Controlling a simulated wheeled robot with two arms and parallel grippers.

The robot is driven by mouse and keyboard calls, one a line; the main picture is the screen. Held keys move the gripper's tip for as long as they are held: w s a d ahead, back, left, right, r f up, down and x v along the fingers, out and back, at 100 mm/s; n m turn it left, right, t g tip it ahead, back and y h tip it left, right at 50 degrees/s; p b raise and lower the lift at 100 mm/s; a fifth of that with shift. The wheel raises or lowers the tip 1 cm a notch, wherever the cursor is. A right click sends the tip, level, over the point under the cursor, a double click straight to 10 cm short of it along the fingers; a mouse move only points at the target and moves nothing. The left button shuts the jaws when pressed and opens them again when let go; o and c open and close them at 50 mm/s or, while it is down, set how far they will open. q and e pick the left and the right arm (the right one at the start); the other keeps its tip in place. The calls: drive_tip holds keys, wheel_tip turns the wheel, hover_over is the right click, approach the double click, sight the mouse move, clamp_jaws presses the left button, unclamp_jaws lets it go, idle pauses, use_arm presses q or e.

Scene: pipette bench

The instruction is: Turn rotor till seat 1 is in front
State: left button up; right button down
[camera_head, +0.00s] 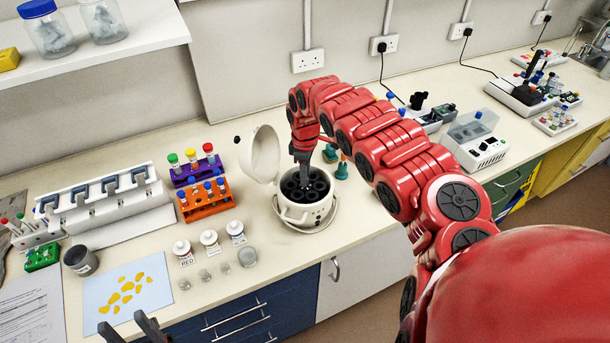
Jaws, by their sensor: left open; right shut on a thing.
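The white centrifuge (298,214) stands on the bench with its round lid (264,155) raised at the back left. Its dark rotor (318,190) with several seats shows inside the open bowl. My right gripper (304,184) points down into the bowl and is shut on the rotor near its middle. The gripper and its arm hide part of the rotor. The seat numbers are too small to read, so I cannot tell which seat is in front. My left gripper (124,323) is open and empty at the bottom left, in front of the bench.
Purple (194,170) and orange (207,200) tube racks stand left of the centrifuge. Small labelled bottles (210,240) stand at its front left. Green-blue small items (341,170) are close behind its right side. A pipette stand (105,203) is further left.

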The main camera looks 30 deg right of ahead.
idle(0.4)
drive_tip(key=c, duration=0.7)
unclamp_jaws()
drive_tip(key=shift+w+r+b, duration=0.1)
drive_tip(key=shift+r+b, duration=0.25)
drive_tip(key=shift+r, duration=0.2)
wheel_tip(320, 180, up, 16)
drive_tip(key=b, duration=0.3)
drive_tip(key=shift+r, duration=0.2)
